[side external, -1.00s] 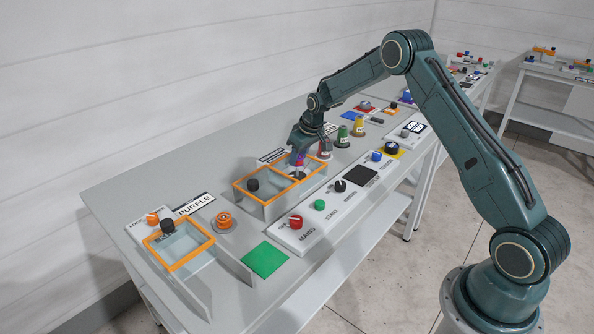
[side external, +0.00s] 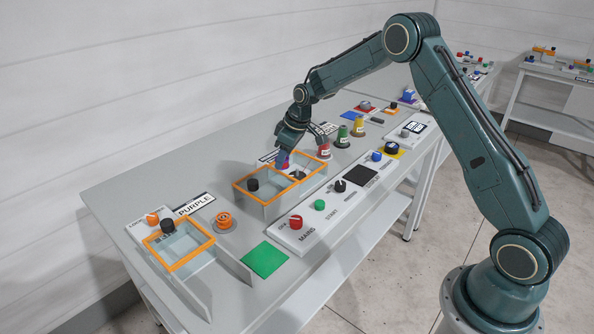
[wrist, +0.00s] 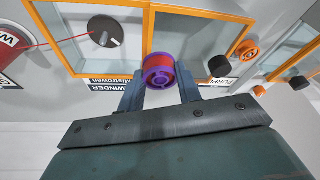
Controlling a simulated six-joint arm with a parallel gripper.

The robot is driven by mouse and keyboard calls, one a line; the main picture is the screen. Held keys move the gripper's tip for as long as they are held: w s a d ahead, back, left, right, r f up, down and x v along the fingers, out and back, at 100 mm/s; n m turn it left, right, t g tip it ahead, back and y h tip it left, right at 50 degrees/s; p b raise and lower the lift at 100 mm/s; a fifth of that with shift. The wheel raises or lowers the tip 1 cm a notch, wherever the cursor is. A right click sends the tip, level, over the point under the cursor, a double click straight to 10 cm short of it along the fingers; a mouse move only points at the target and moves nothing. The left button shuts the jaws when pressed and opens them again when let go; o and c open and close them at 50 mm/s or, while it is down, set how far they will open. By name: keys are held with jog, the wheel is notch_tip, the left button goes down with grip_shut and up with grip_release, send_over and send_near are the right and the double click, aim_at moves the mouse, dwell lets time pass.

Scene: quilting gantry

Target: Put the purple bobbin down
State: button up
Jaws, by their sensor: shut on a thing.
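The purple bobbin (side external: 282,161) has a red band around it. My gripper (side external: 285,152) is shut on it and holds it at the two-part, orange-framed clear box (side external: 265,208). In the wrist view the bobbin (wrist: 158,71) sits between the two fingers of my gripper (wrist: 160,88), its round end facing away from the wrist. There it overlaps the bar between the box's two compartments. Its height above the frame is hard to tell. A dark round disc with a pale peg (wrist: 104,31) lies in one compartment.
The other compartment has a black knob (side external: 252,185) on its lid. A smaller orange-framed box (side external: 180,262) stands by the PURPLE sign (side external: 195,204). An orange bobbin (side external: 224,220) and a green square pad (side external: 263,259) lie nearby. Spools (side external: 343,136) stand behind to the right.

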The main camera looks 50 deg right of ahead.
jog(key=s+a+r+n+g+y, duration=0.1)
jog(key=s+a+r+n, duration=0.15)
jog(key=a, duration=0.35)
jog(key=s+a+r+n+y, duration=0.1)
jog(key=s+a+r+n, duration=0.15)
jog(key=a+n, duration=0.2)
notch_tip(320, 180, up, 6)
jog(key=n+g, duration=0.3)
jog(key=n, duration=0.4)
send_over(263, 260)
jog(key=d, duration=0.1)
jog(key=shift+d+f+y, duration=0.1)
jog(key=shift+f+y, duration=0.05)
jog(key=shift+y, duration=0.15)
jog(key=shift+f, duration=0.1)
notch_tip(263, 260, down, 20)
jog(key=shift+r, duration=0.1)
jog(key=o, duration=1.1)
